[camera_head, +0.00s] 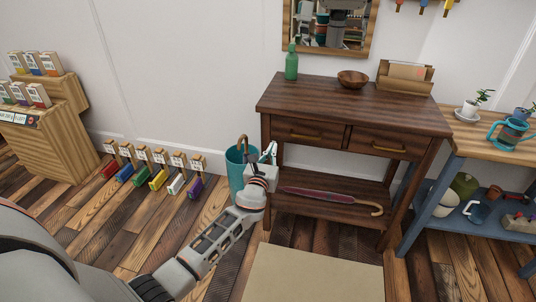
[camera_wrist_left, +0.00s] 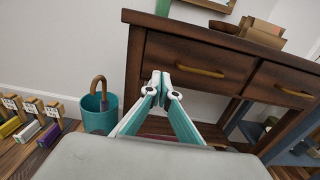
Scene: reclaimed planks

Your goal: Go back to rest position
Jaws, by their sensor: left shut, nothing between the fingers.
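My left arm reaches in from the left in the head view. Its gripper (camera_head: 267,154) is in front of the left side of the dark wooden console table, near the teal umbrella bin. In the left wrist view the gripper's fingers (camera_wrist_left: 161,85) are together at the tips, with nothing between them. They point at the table's left drawer (camera_wrist_left: 187,62), apparently apart from it. My right gripper does not show in either view.
The console table (camera_head: 355,93) holds a green bottle (camera_head: 291,62), a brown bowl (camera_head: 352,78) and a letter holder (camera_head: 404,77). A furled umbrella (camera_head: 330,196) lies on its lower shelf. The teal bin (camera_head: 236,170) stands left. A beige mat (camera_head: 315,277) lies in front.

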